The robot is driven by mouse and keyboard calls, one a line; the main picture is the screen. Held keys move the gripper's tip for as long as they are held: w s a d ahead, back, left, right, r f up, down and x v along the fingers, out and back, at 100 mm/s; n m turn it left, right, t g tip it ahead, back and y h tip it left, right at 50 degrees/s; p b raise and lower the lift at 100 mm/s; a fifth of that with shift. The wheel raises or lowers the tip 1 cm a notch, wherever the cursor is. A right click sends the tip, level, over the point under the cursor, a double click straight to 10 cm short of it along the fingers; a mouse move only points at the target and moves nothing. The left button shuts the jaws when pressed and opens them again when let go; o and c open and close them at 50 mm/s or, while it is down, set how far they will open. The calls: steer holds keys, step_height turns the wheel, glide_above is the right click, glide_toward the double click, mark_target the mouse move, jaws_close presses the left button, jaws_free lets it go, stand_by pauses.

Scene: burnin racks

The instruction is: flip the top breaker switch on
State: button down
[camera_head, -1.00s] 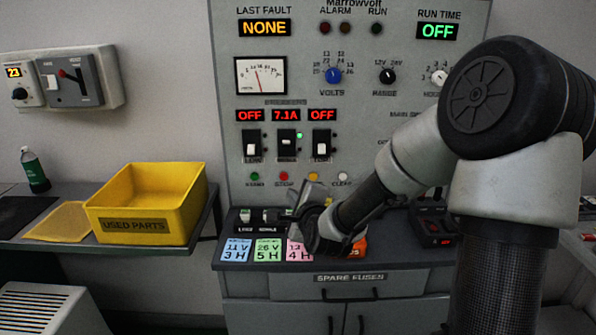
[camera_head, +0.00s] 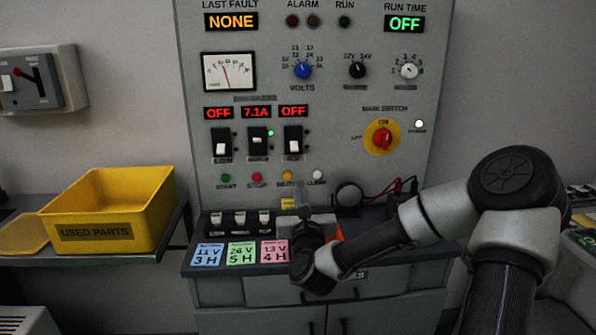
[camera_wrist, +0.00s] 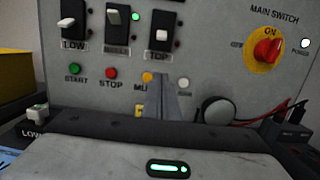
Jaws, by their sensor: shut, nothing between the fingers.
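The top breaker switch (camera_head: 293,142) is the rightmost of three black breakers on the grey panel, under a red OFF display (camera_head: 293,112). Its white lever is at the low end. It also shows in the wrist view, labelled TOP (camera_wrist: 161,28). The middle breaker (camera_head: 257,140) has its lever up, a 7.1A display and a lit green lamp. The low breaker (camera_head: 220,145) has its lever down and reads OFF. My gripper (camera_head: 303,200) is shut and empty, below the top breaker and in front of the lower panel; its fingers (camera_wrist: 169,98) point at the panel.
A button row with START (camera_wrist: 74,69) and STOP (camera_wrist: 111,72) lies under the breakers. The red main switch (camera_head: 382,138) is to the right. Fuses and coloured cards (camera_head: 242,252) lie on the ledge. A yellow bin (camera_head: 110,215) stands left.

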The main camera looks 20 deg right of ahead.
mark_target(294, 146)
steer(key=b+x, duration=0.1)
steer(key=x, duration=0.8)
steer(key=shift+w, duration=0.3)
steer(key=r, duration=0.1)
steer(key=s+r, duration=0.2)
steer(key=shift+a+r, duration=0.2)
steer(key=shift+r, duration=0.1)
steer(key=shift+r, duration=0.1)
steer(key=shift+r+g+p, duration=0.2)
steer(key=shift+g+p, duration=0.2)
steer(key=shift+p, duration=0.65)
